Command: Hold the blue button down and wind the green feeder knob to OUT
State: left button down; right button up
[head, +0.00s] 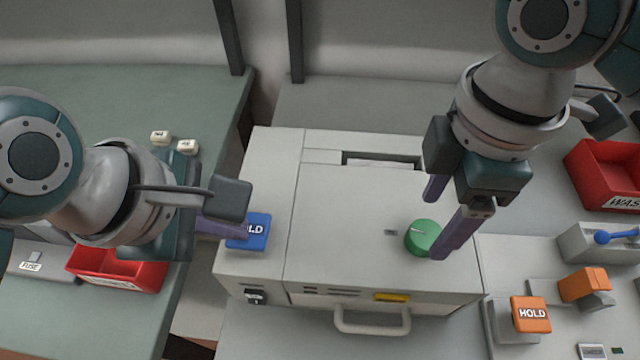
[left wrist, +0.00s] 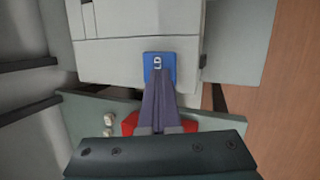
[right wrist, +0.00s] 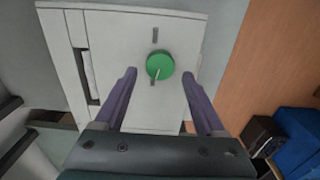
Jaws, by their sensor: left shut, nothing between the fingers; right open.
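The blue HOLD button (head: 250,240) is on the left part of the printer's top. My left gripper (head: 240,229) is shut and empty, its fingertips over the button; in the left wrist view the tips (left wrist: 158,72) overlap the blue button (left wrist: 151,74). I cannot tell whether they press it. The round green knob (head: 421,240) is on the right part of the top, with a white pointer line on it. My right gripper (head: 437,222) is open. In the right wrist view the knob (right wrist: 160,65) shows between and just beyond the fingertips, apart from both. No OUT lettering is readable.
The pale printer (head: 340,210) has a front handle (head: 372,325) and a yellow tab (head: 390,297). An orange HOLD button (head: 531,314) and orange block (head: 584,284) stand at the right. Red bins stand left (head: 115,270) and far right (head: 600,180).

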aim_at(426, 233)
jog(key=shift+o, duration=0.5)
notch_tip(426, 233, up, 8)
jog(key=n, duration=0.9)
notch_tip(426, 233, down, 12)
jog(key=shift+r, duration=0.15)
grip_shut()
